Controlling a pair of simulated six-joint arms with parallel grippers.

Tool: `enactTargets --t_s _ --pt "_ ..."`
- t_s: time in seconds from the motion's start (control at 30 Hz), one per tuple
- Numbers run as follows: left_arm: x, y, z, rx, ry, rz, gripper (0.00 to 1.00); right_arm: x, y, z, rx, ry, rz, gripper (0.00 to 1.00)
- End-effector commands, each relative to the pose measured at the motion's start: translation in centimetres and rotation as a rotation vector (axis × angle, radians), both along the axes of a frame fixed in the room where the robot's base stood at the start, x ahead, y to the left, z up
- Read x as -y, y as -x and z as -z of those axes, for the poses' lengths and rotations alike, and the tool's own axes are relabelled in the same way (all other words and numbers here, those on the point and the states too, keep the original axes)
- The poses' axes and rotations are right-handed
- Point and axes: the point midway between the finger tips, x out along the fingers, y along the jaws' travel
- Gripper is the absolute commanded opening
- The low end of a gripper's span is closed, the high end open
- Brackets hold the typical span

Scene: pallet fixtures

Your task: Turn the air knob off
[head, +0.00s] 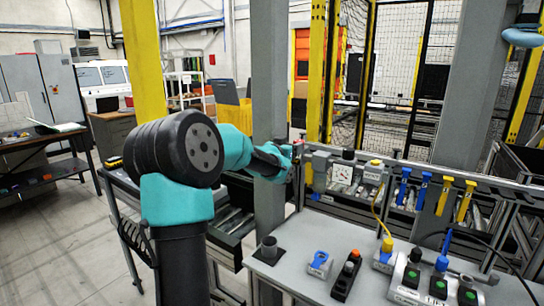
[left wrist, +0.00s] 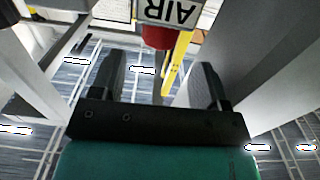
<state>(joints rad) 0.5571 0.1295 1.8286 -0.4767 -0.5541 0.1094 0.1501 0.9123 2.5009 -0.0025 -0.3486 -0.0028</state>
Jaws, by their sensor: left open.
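The red air knob (left wrist: 156,38) shows at the top of the left wrist view, under a white plate (left wrist: 170,13) whose AIR lettering appears upside down. My left gripper (left wrist: 158,75) is open, with a dark finger on each side and nothing between them. The knob lies beyond the fingertips in that picture, roughly in line with the gap; I see no contact. In the head view my left gripper (head: 293,152) is at the left end of the bench's back rail, by a grey post, and the knob cannot be made out clearly there. My right gripper is not in view.
The grey bench (head: 320,285) holds several switch boxes, including a blue-topped one (head: 320,262) and a black one (head: 347,275). A grey post (head: 269,90) stands close beside my gripper.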

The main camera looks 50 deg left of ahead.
Motion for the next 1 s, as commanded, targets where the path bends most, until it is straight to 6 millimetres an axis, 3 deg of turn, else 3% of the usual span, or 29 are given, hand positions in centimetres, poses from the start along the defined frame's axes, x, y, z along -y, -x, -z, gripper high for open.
enactTargets --t_s 0.4,0.6,1.0 --pt "2.4 7.5 -0.1 0.001 -0.001 -0.003 0.69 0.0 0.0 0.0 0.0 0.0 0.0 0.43" --pt "3.4 10.2 0.0 0.0 -0.001 -0.002 0.69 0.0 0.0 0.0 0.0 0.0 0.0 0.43" --pt "3.7 11.1 0.0 0.001 -0.001 -0.001 0.69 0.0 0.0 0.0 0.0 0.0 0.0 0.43"
